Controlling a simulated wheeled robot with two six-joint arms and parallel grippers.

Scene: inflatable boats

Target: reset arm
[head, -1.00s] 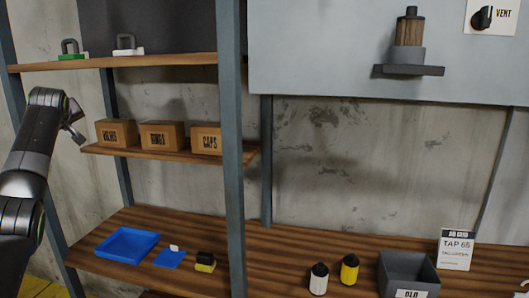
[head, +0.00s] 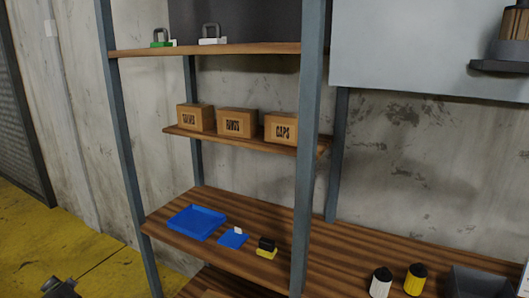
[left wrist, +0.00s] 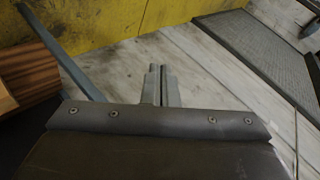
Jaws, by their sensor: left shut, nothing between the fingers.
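My left gripper shows in the left wrist view (left wrist: 161,86), with its two grey fingers together and nothing between them. It points over pale planks, clear of any object. In the head view only a small dark part of my left arm shows at the bottom left edge. My right gripper is in neither view.
A shelf holds a blue tray (head: 197,222), a blue pad (head: 233,239) and a yellow-black block (head: 267,248). Cardboard boxes (head: 237,123) stand on its middle board, two padlock-like items above. White (head: 381,283) and yellow (head: 415,280) bottles stand right. Yellow floor (head: 40,235) is open left.

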